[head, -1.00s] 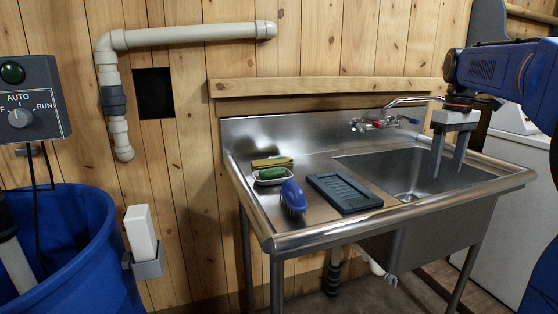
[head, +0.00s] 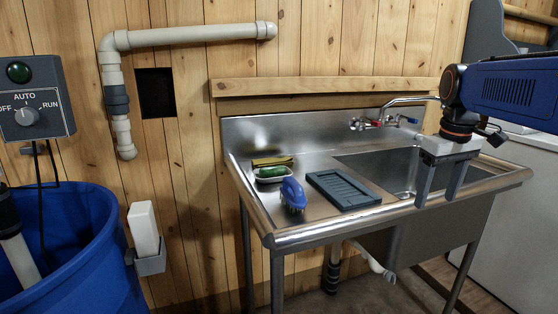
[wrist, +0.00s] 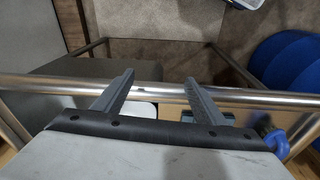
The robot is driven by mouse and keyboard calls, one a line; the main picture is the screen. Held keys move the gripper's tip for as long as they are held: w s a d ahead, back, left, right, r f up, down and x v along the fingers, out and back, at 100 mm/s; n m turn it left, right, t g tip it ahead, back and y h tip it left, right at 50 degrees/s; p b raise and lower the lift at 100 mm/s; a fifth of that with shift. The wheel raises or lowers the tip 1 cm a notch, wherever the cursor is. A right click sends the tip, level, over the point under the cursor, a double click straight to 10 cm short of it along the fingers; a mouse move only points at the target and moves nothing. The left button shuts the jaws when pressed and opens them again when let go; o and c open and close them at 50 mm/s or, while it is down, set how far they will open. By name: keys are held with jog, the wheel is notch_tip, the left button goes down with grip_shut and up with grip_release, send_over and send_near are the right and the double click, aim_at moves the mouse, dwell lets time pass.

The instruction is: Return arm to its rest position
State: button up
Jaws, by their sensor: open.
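My gripper (head: 437,200) is open and empty at the right of the head view, with its fingers pointing down near the front rim of the steel sink (head: 328,227). My blue arm reaches in from the right edge. In the wrist view the two fingers of my gripper (wrist: 160,80) stand apart with nothing between them, and the sink's front rim (wrist: 75,88) runs across behind them.
A blue brush (head: 293,194), a dark ridged tray (head: 343,190) and a dish with a green item (head: 271,175) lie on the drainboard. The tap (head: 385,120) stands behind the basin. A blue barrel (head: 85,275) stands left.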

jog(key=s+a+f+m+t, duration=0.1)
jog(key=s+a+f, duration=0.3)
jog(key=s+f, duration=0.5)
jog(key=s+a+f+m+t, duration=0.1)
jog(key=s+a+f, duration=0.3)
jog(key=s+f, duration=0.5)
jog(key=shift+s+a+m+t, duration=0.4)
jog(key=shift+s+t, duration=0.3)
jog(key=shift+s, duration=0.45)
